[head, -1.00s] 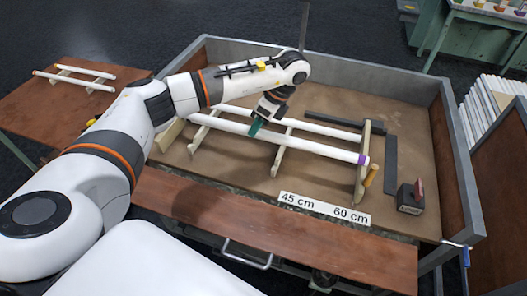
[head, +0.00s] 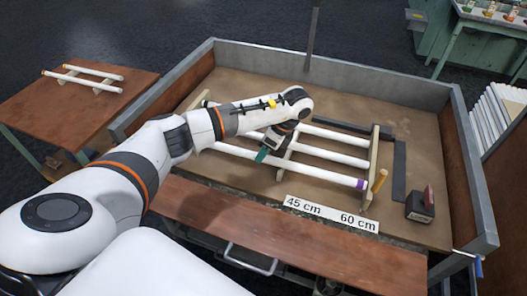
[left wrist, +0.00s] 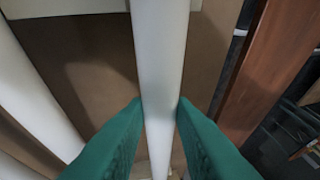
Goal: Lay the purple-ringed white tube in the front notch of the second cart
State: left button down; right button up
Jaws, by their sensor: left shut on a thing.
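The purple-ringed white tube (head: 325,174) lies across the front of the wooden rack inside the large cart tray, its purple ring at the right end by the rack's right support (head: 374,155). My left gripper (head: 263,155) is shut around the tube left of its middle. In the left wrist view the tube (left wrist: 160,50) runs between the green fingers (left wrist: 160,108). Whether it rests in the front notch or hovers just above it, I cannot tell. Two plain white tubes lie behind it, a middle one (head: 335,157) and a back one (head: 340,136). My right gripper is out of view.
The cart's grey tray wall (head: 345,72) surrounds the rack. A label strip (head: 332,214) lies in front, and a dark block with a red top (head: 420,205) sits at right. A side table (head: 115,105) at left holds two tubes on a small rack.

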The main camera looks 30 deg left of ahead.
pick_arm(q)
jog(key=shift+f, duration=0.3)
jog(key=c, duration=1.2)
grip_release()
jog(key=shift+r, duration=0.1)
jog(key=p+v, duration=0.1)
jog(key=v, duration=1.1)
jog(key=shift+r+p, duration=0.2)
jog(key=shift+p, duration=0.2)
